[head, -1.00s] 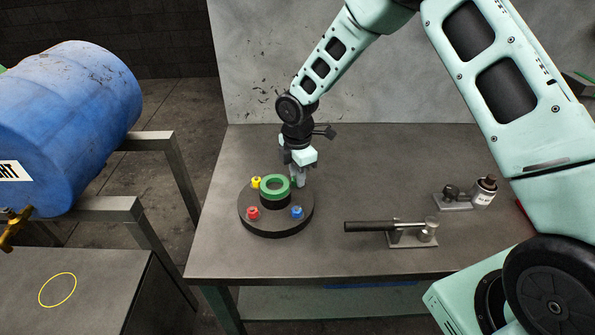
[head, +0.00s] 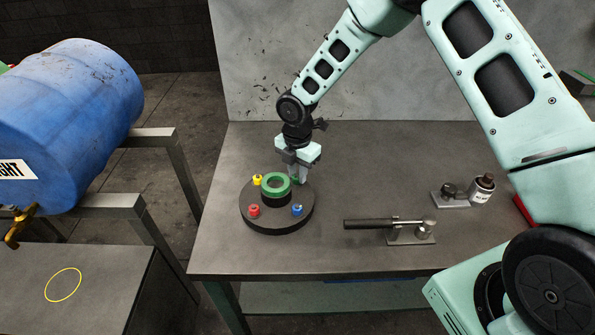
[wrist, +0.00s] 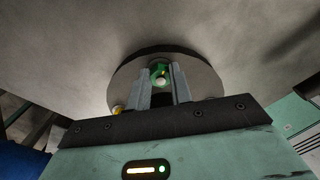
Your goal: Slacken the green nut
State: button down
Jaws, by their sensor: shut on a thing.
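A round dark disc (head: 276,222) lies on the bench and carries a raised green ring (head: 275,178) at its middle. A yellow nut (head: 257,180), a red nut (head: 253,210) and a blue nut (head: 297,210) stand around it. My gripper (head: 298,179) points down at the disc's back right edge, beside the ring. It is shut on the green nut, which the fingers hide in the head view. In the wrist view, green (wrist: 160,70) with a pale round tip shows between the fingers (wrist: 161,88). The yellow nut (wrist: 118,109) also shows there at lower left.
A black-handled lever fixture (head: 385,226) stands to the right on the bench (head: 330,258). A blue drum (head: 75,120) on a metal frame stands left of the bench. The bench front is clear.

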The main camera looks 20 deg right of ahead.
aim_at(297, 176)
jog(key=c, duration=1.2)
grip_release()
jog(key=shift+c, duration=0.2)
notch_tip(297, 176, up, 17)
jog(key=b, duration=0.2)
jog(key=shift+r+b, duration=0.15)
jog(key=shift+b, duration=0.15)
